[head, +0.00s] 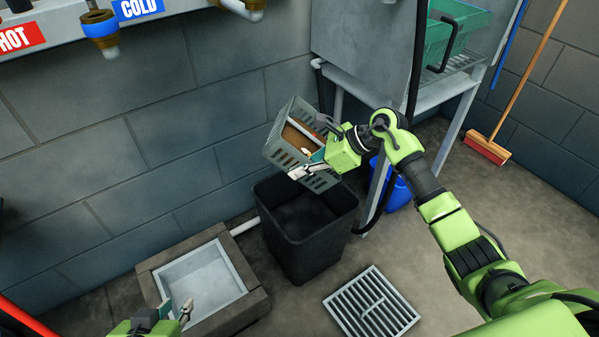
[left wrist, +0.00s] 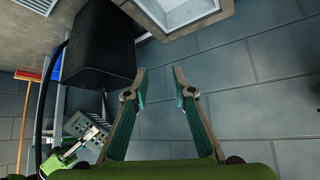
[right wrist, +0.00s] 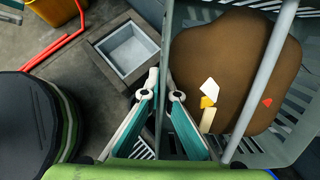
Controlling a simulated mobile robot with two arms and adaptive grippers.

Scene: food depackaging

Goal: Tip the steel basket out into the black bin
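The steel basket (head: 285,150) is a grey slotted basket with a handle bar. It hangs in the air above the back part of the black bin (head: 270,215), tilted. A brown mass (right wrist: 220,60) with white, yellow and red bits lies inside it. My right gripper (head: 300,172) is shut on the basket's wall, with the wall between its fingers in the right wrist view (right wrist: 164,97). The bin stands upright on the floor and its visible inside looks dark and empty. My left gripper (head: 178,308) is open and empty; its spread fingers show in the left wrist view (left wrist: 160,78).
A floor sink (head: 205,285) lies left of the bin and a floor grate (head: 372,305) to its right front. A blue bucket (head: 398,190) and a metal stand (head: 440,95) with a green crate (head: 465,25) are at right. A broom (head: 487,148) leans on the wall.

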